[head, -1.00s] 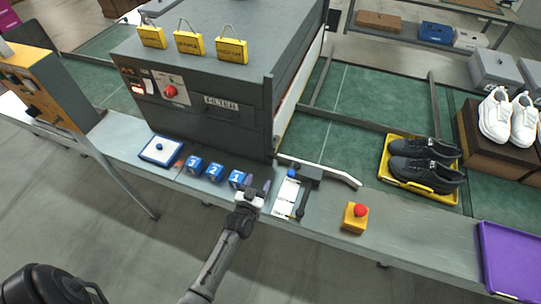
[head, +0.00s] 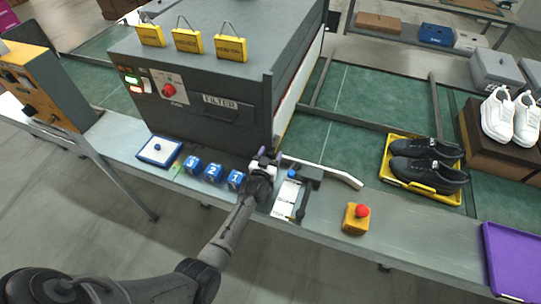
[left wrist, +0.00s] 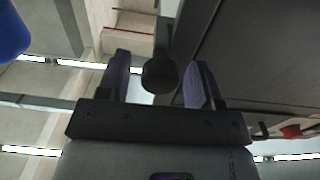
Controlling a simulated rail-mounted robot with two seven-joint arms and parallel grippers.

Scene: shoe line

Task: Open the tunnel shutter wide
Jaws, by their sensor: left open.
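My left gripper (head: 265,157) is at the tunnel's lower front right corner. In the left wrist view, its two purple-grey fingers (left wrist: 157,85) are open, one on each side of a dark round knob (left wrist: 159,76) on a dark stem. The knob sits between the fingers with gaps showing. In the head view the gripper hides this knob. My right gripper is not in view.
A white angled bar (head: 325,172) lies right of the gripper, by a dark tool (head: 305,190). A yellow box with a red button (head: 356,218) and a yellow tray of black shoes (head: 398,183) are further right.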

